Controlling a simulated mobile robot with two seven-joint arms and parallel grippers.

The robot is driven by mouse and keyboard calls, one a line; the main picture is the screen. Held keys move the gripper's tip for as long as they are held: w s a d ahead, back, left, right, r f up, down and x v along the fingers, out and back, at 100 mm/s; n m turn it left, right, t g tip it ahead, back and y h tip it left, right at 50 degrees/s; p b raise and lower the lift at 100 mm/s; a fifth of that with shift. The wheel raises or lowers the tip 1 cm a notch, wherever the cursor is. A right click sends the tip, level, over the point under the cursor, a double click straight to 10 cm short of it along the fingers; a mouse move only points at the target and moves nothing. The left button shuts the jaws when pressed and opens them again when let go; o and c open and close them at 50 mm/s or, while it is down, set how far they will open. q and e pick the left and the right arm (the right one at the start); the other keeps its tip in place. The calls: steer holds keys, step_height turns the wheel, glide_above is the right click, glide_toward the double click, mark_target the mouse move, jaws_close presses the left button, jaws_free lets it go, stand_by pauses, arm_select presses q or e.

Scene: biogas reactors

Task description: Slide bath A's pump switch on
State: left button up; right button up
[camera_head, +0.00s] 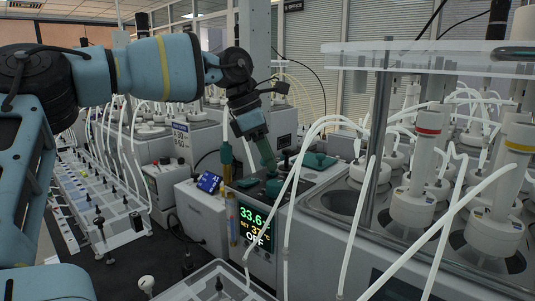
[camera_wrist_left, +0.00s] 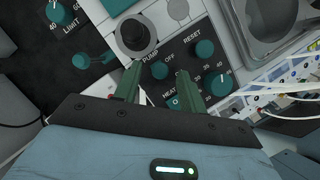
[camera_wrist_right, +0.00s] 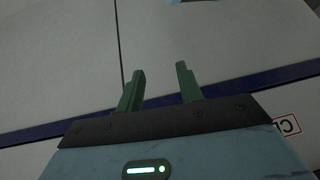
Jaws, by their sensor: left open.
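Bath A's control panel shows in the left wrist view (camera_wrist_left: 182,35), with printed labels PUMP, OFF, RESET and HEAT. A teal knob (camera_wrist_left: 160,70) sits below OFF, another teal knob (camera_wrist_left: 204,50) below RESET, and a larger dial (camera_wrist_left: 221,84) has a scale. The pump's slide switch cannot be told apart; the fingers cover part of the area below PUMP. My left gripper (camera_wrist_left: 156,78) is open and empty, its fingers over the panel by PUMP and HEAT. In the head view it (camera_head: 248,162) points down above the panel. My right gripper (camera_wrist_right: 160,75) is open and empty.
The bath's display (camera_head: 255,222) reads 33.6 and OFF. White tubes (camera_head: 297,185) hang close right of my left gripper. A metal bath (camera_head: 345,205) with reactors fills the right. Pale panels (camera_wrist_right: 60,60) face my right gripper.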

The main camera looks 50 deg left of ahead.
arm_select(q)
steer(key=shift+c, duration=0.4)
jaws_close()
steer(key=shift+s, duration=0.1)
steer(key=shift+s+d+r, duration=0.1)
steer(key=shift+s+d, duration=0.05)
steer(key=shift+s, duration=0.8)
steer(key=shift+o, duration=0.4)
jaws_free()
steer(key=shift+s, duration=0.1)
